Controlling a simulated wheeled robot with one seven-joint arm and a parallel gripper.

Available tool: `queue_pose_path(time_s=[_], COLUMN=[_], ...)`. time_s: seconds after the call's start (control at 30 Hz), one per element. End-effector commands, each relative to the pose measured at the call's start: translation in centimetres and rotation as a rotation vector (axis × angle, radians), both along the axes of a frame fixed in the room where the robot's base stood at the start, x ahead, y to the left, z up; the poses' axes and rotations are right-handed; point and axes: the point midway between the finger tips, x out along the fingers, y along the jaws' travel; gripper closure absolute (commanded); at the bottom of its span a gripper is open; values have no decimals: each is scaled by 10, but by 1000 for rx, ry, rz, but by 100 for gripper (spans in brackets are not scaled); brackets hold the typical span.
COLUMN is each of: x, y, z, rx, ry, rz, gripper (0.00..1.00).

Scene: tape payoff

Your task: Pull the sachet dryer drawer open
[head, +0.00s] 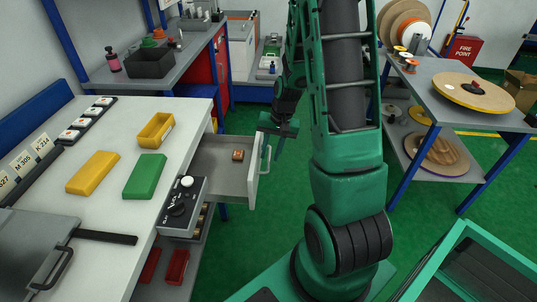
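The drawer (222,170) is pulled out from under the white bench, and its grey inside shows. A small brown block (238,155) lies in it. The drawer's light handle (265,158) is on its front, facing right. My gripper (277,140) is at the far end of the drawer front, close to the handle. I cannot tell whether it touches the handle, and its fingers are too small and dark to read. No label naming the drawer shows.
On the white bench (110,205) lie a green block (146,176), a yellow block (92,173), a yellow bin (156,130) and a black control box (181,205). A table with reels (474,92) stands at the right.

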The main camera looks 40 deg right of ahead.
Motion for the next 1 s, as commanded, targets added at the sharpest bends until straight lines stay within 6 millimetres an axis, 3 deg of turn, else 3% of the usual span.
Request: queue_pose_path(time_s=[0.5,0.7,1.0], x=[-9,-11,-11], y=[-12,-14,-14], z=[83,96,97], rx=[-3,-1,-1], ry=[-3,-1,0], rz=[-1,-1,-2], gripper=[72,72,72])
